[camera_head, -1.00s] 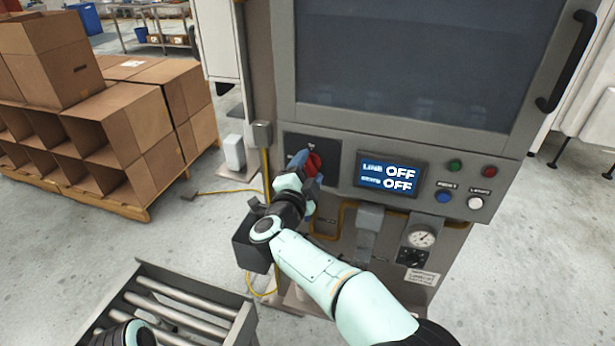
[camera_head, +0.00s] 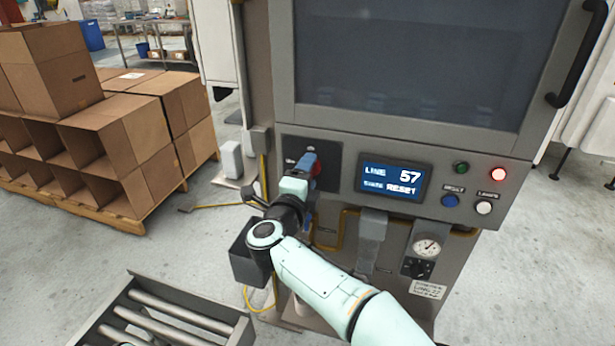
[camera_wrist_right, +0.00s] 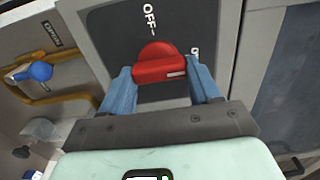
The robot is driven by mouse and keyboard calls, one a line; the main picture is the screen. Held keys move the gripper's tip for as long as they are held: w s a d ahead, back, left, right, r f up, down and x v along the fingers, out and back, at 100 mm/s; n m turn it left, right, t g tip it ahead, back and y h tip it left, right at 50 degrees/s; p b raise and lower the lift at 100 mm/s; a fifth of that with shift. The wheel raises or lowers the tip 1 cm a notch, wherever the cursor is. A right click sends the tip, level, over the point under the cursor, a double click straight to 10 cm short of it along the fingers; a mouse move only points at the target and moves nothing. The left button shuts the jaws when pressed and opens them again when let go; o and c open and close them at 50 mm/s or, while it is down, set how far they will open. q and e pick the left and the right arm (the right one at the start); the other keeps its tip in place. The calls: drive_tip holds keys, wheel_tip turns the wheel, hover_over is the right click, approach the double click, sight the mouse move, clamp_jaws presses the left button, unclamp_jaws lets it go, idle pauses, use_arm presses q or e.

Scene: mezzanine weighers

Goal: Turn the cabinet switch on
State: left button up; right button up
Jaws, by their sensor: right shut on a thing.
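The cabinet switch is a red rotary knob (camera_head: 316,170) on a dark plate (camera_head: 329,152) at the left of the cabinet's control panel. In the right wrist view the red knob (camera_wrist_right: 157,66) sits between the blue fingers of my right gripper (camera_wrist_right: 161,76). The gripper is shut on it. The knob's white mark points right, towards a partly hidden label, and away from the OFF label (camera_wrist_right: 149,17). In the head view my right gripper (camera_head: 308,165) covers part of the knob. The display (camera_head: 393,182) reads LINE 57 and RESET. My left gripper is not in view.
Blue (camera_head: 450,201) and white (camera_head: 484,208) buttons sit below. A roller conveyor (camera_head: 165,318) stands at lower left. Cardboard boxes (camera_head: 120,150) are stacked on a pallet at left.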

idle(0.3)
drive_tip(key=o, duration=1.1)
drive_tip(key=shift+c, duration=0.2)
drive_tip(key=shift+s+a, duration=0.1)
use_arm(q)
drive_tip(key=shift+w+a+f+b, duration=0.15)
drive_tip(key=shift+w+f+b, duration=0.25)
use_arm(e)
drive_tip(key=v, duration=1.3)
